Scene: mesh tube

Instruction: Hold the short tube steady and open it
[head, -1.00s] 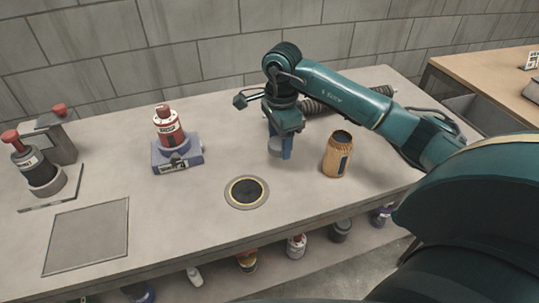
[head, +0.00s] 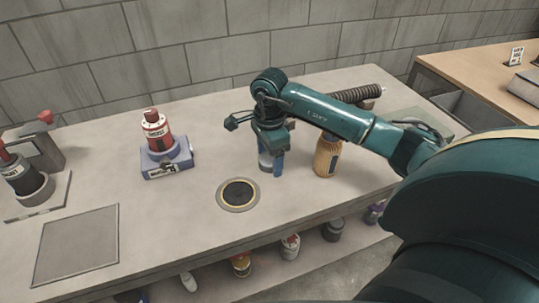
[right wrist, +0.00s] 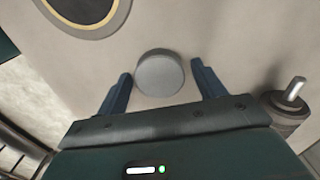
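A short grey cylinder, which I take as the short tube (head: 264,160), stands upright on the bench. My right gripper (head: 270,164) points down over it from behind, hiding much of it. In the right wrist view the tube's round grey top (right wrist: 160,73) sits between the two blue-grey fingers of the right gripper (right wrist: 163,82). Gaps show on both sides, so the gripper is open around it, apart from it. My left gripper is not in view.
A tan bottle (head: 327,156) stands close to the right. A black ribbed tube (head: 366,92) lies behind. A black disc with a yellow ring (head: 238,194) is front left. A red-topped bottle (head: 156,130) sits on a blue base (head: 166,171). The bench (head: 150,225) between them is clear.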

